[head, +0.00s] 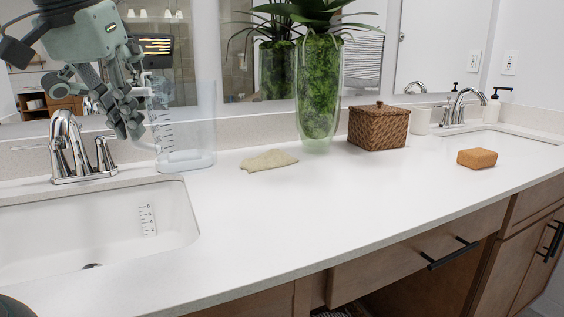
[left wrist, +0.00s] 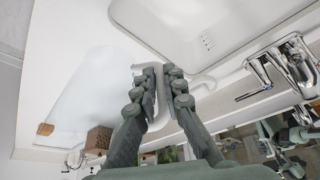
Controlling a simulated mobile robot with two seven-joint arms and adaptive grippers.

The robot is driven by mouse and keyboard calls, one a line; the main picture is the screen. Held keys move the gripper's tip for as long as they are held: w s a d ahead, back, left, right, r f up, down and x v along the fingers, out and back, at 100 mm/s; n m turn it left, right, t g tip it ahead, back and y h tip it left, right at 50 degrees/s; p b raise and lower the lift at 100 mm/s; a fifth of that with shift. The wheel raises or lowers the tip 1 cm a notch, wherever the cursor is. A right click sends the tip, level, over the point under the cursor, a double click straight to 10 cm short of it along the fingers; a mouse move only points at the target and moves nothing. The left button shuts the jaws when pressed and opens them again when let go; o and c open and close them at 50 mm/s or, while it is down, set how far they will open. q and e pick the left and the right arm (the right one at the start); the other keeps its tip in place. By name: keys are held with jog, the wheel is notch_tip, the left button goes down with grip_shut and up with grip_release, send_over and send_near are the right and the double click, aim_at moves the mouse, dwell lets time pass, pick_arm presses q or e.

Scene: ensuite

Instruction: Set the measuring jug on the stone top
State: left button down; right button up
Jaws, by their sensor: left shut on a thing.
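The clear measuring jug (head: 188,125) with a printed scale is upright at the back of the white stone top (head: 290,215), right of the near faucet. Its base looks at or just above the surface; I cannot tell if it touches. My left gripper (head: 137,112) is left of the jug, shut on its pale handle. In the left wrist view the handle (left wrist: 160,112) shows between the fingers of the left gripper (left wrist: 157,72). The jug's clear body is hard to make out there. My right gripper is out of view.
A sink (head: 90,235) with a faucet (head: 72,150) is at the left; scale marks show on its wall. A folded cloth (head: 268,160), green vase (head: 319,90), woven box (head: 378,127) and orange sponge (head: 477,158) stand or lie rightward. The front middle is clear.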

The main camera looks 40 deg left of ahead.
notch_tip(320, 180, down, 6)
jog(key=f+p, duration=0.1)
jog(key=p, duration=0.2)
pick_arm(q)
jog(key=w+f, duration=0.3)
jog(key=w+d+f+b, duration=0.1)
jog(key=w+f, duration=0.3)
jog(key=w+f+b, duration=0.1)
jog(key=w+f, duration=0.2)
jog(key=w, duration=0.1)
jog(key=shift+w+d+f, duration=0.2)
jog(key=shift+d+f, duration=0.15)
jog(key=shift+f, duration=0.05)
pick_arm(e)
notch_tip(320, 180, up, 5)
pick_arm(q)
jog(key=shift+f, duration=0.2)
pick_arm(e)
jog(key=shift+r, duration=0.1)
pick_arm(q)
jog(key=c, duration=2.1)
grip_release()
jog(key=o, duration=0.5)
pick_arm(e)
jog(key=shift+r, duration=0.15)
pick_arm(q)
jog(key=shift+r, duration=0.1)
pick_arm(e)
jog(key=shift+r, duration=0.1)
